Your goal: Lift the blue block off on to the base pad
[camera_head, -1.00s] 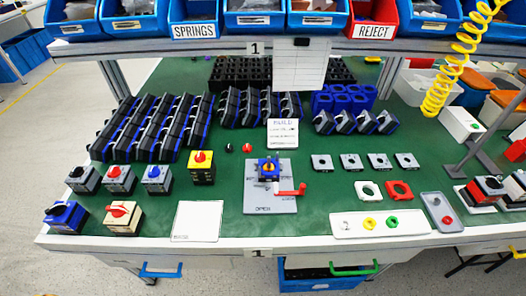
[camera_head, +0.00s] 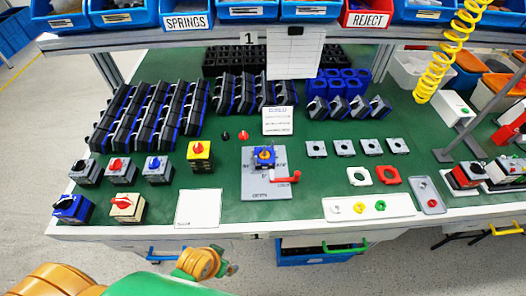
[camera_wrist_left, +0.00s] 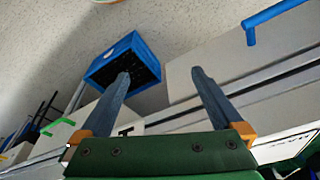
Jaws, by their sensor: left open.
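A small blue block (camera_head: 265,157) with a yellow and dark top sits on a grey fixture plate (camera_head: 265,187), a red handle (camera_head: 286,178) at its lower right. My left gripper (camera_wrist_left: 160,74) is open and empty in the left wrist view, in front of and below the table edge. My left arm shows at the head view's bottom left. My right gripper is out of view.
Rows of black blocks (camera_head: 150,115) fill the back left. A white tray (camera_head: 368,206) lies right of the plate. A blue bin (camera_wrist_left: 125,62) is below the table.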

